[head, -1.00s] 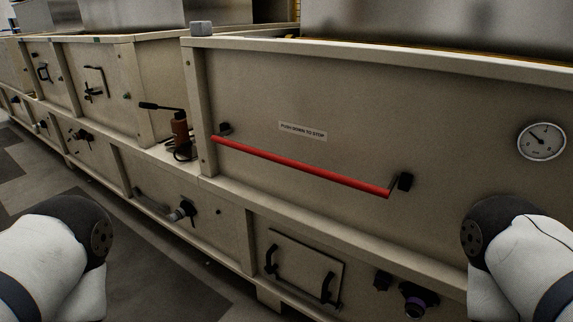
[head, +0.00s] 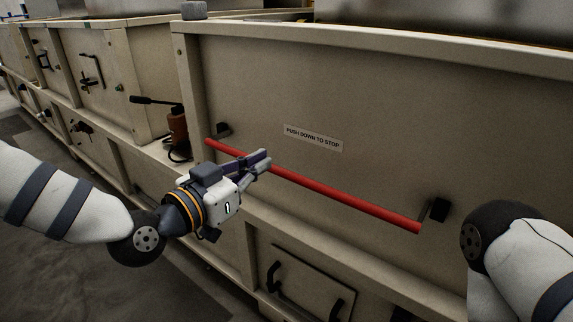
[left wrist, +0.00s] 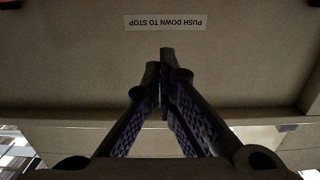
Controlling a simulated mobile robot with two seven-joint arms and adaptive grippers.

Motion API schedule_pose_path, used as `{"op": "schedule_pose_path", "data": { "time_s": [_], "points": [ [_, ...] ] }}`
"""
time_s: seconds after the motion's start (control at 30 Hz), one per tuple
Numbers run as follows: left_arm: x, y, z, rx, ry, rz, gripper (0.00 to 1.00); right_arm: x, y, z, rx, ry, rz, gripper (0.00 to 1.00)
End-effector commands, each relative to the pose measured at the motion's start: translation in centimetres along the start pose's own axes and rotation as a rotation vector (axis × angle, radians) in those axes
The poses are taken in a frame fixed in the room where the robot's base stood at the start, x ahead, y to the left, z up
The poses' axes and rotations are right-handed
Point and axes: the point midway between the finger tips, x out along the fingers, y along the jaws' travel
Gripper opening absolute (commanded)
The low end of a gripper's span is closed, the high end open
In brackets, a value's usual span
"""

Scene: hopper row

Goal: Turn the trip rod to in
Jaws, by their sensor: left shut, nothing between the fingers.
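The trip rod (head: 345,198) is a long red bar on two black end brackets across the beige panel, under a label (head: 313,138) reading "PUSH DOWN TO STOP". My left gripper (head: 264,160) is in front of the rod's left part, with its shut, empty fingers pointing at the panel. It hides a short piece of the rod; I cannot tell whether it touches. In the left wrist view the shut fingertips (left wrist: 162,62) lie below the upside-down label (left wrist: 165,22). My right gripper is not in view; only my right arm shows at the right edge.
A hatch with two black handles (head: 305,284) is below the rod. A red-brown bottle-like device with a black lever (head: 177,125) stands on the ledge to the left. A small grey block (head: 194,10) sits on the top edge. Floor is open at lower left.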

Motion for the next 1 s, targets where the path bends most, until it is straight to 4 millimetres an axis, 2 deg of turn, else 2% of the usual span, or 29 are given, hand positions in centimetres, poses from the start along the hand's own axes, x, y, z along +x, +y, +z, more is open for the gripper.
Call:
{"op": "schedule_pose_path", "data": {
  "time_s": [0.2, 0.37, 0.5, 0.6, 1.0],
  "points": [
    [4.9, 0.1, 0.7, -0.005, -0.007, 0.001, 0.00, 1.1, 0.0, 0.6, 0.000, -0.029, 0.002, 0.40],
    [8.0, 0.1, 1.1, -0.008, -0.010, 0.001, 0.00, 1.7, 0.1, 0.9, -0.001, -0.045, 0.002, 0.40],
    [8.3, 0.1, 3.3, -0.009, -0.011, 0.000, 0.00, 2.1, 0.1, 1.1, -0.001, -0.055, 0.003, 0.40],
    [8.5, 0.1, 4.0, -0.007, -0.008, 0.000, 0.00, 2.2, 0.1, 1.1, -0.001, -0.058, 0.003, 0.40],
    [8.6, 0.1, 4.2, -0.005, -0.005, 0.001, 0.00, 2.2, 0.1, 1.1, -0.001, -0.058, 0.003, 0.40]
  ]
}}
